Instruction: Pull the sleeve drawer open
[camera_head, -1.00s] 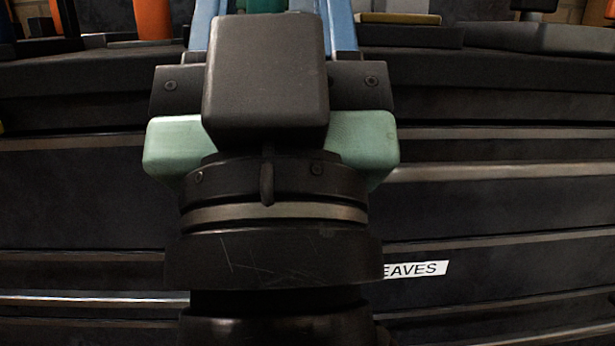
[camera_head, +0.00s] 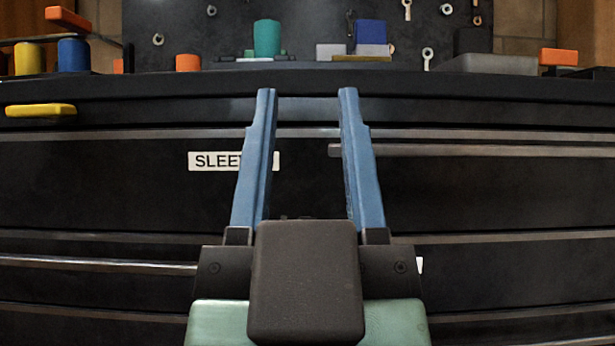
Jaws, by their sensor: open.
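The sleeve drawer (camera_head: 120,175) is a wide dark front below the bench edge, and it looks shut. Its white label (camera_head: 212,161) reads "SLEE", with the rest hidden behind my left finger. A metal bar (camera_head: 480,151), seemingly its handle, runs right from beside my right finger. My gripper (camera_head: 307,95) is open and empty, its two blue fingers pointing away from me. In the picture they cross the drawer front, tips over the bench edge. I cannot tell whether they touch the drawer or bar.
Another drawer lies below, with a metal bar (camera_head: 90,264) at left and its label mostly hidden by my gripper. On the bench stand a teal cup-like piece (camera_head: 267,38), a blue block (camera_head: 371,36) and a grey block (camera_head: 484,64). A yellow piece (camera_head: 40,110) sits at the left edge.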

